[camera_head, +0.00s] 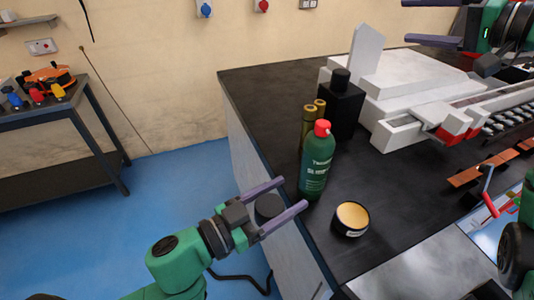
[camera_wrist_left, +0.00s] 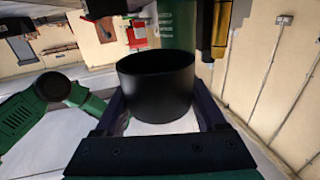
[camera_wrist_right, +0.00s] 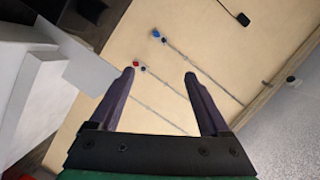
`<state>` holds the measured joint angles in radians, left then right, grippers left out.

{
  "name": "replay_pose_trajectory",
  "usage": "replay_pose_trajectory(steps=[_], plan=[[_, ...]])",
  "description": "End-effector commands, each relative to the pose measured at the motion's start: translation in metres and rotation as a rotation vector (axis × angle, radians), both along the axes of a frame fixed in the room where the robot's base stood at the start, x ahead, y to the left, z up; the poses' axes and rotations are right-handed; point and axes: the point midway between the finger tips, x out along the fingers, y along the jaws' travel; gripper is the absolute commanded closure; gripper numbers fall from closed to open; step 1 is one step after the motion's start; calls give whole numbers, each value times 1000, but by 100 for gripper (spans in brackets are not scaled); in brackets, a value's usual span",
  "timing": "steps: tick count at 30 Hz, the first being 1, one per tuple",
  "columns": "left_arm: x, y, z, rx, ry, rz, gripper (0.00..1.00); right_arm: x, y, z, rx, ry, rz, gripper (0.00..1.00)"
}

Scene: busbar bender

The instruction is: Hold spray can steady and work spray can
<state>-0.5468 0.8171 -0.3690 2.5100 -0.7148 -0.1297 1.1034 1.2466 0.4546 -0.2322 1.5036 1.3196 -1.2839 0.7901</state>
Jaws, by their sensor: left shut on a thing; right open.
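The spray can (camera_head: 316,165), green with a red top, stands upright near the left edge of the black worktop. Its green body also shows behind the black cylinder in the left wrist view (camera_wrist_left: 178,24). My left gripper (camera_head: 292,194) is beside the can at the worktop's edge, its fingers around a black cylinder (camera_head: 267,207). That cylinder fills the space between the fingers in the left wrist view (camera_wrist_left: 157,88). My right gripper (camera_wrist_right: 160,75) is open and empty, raised at the upper right of the head view (camera_head: 407,22), far from the can.
Brass-coloured cylinders (camera_head: 308,122) and a black bottle (camera_head: 342,105) stand behind the can. An open round tin (camera_head: 351,218) sits in front of it. A white machine (camera_head: 400,75) takes up the back of the worktop (camera_head: 255,95). A side table (camera_head: 60,103) stands at left.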

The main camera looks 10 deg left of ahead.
Motion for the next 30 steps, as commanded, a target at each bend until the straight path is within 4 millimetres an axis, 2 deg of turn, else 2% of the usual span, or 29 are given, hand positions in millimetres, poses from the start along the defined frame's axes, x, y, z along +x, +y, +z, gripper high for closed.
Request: replay_pose_trajectory(steps=[1, 3, 5, 6, 8, 9, 12, 15, 18, 21, 26, 30], plan=[[0, 0, 0, 0, 0, 0, 94, -14, 35, 3, -49, 12, 78, 19], [0, 0, 0, 0, 0, 0, 94, -37, 82, 1, -130, 41, 189, 19], [0, 0, 0, 0, 0, 0, 94, -60, 120, -5, -214, 65, 282, 19], [0, 0, 0, 0, 0, 0, 94, -78, 143, -10, -277, 83, 343, 19], [0, 0, 0, 0, 0, 0, 94, -106, 176, -22, -387, 114, 430, 19], [0, 0, 0, 0, 0, 0, 94, -126, 195, -32, -469, 136, 487, 19], [0, 0, 0, 0, 0, 0, 94, -180, 230, -66, -724, 201, 609, 19], [0, 0, 0, 0, 0, 0, 94, -226, 241, -106, -1013, 280, 681, 19], [0, 0, 0, 0, 0, 0, 94, -252, 233, -136, -1249, 354, 694, 19], [0, 0, 0, 0, 0, 0, 94, -262, 224, -150, -1365, 396, 688, 19], [0, 0, 0, 0, 0, 0, 94, -264, 221, -168, -1387, 409, 687, 19], [0, 0, 0, 0, 0, 0, 94, -264, 221, -198, -1386, 408, 689, 19]])
